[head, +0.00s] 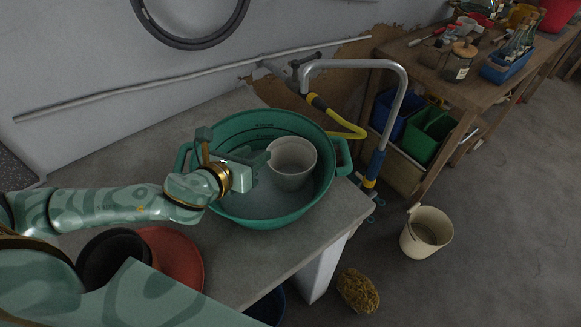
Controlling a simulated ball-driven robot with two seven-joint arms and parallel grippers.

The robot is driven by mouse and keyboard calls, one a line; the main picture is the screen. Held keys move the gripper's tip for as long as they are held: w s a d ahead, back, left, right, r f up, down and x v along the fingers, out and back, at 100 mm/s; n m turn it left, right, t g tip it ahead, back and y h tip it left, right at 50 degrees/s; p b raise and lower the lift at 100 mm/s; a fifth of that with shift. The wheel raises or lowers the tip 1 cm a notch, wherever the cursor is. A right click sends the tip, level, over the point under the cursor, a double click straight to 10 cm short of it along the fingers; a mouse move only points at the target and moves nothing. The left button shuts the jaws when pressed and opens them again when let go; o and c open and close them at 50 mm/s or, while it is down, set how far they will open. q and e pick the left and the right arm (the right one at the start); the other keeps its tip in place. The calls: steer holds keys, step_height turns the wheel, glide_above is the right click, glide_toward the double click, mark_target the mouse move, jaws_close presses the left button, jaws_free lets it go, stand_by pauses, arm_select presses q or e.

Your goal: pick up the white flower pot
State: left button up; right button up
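The white flower pot (291,180) stands inside a round green tub (265,216) on the grey bench. Its open top faces up and its inside looks empty. My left gripper (236,146) reaches over the tub's left side, just left of the pot. Its two fingers are spread apart, with nothing seen between them. The finger nearer the pot is close to the pot's left rim; I cannot tell whether it touches. My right gripper is not in view.
A dark pot (112,252) and a reddish round dish (180,262) sit near my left arm. A bent metal pipe (400,85) stands behind the tub's right side. A cream bucket (426,232) and a sponge-like lump (357,290) lie on the floor. A wooden workbench (430,75) stands at right.

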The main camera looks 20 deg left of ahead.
mark_target(278, 141)
arm_select(q)
steer(key=b+x, duration=0.1)
steer(key=x, duration=0.8)
steer(key=shift+w+f, duration=0.15)
steer(key=shift+f, duration=0.1)
steer(key=shift+r, duration=0.1)
steer(key=shift+c, duration=0.3)
jaws_close()
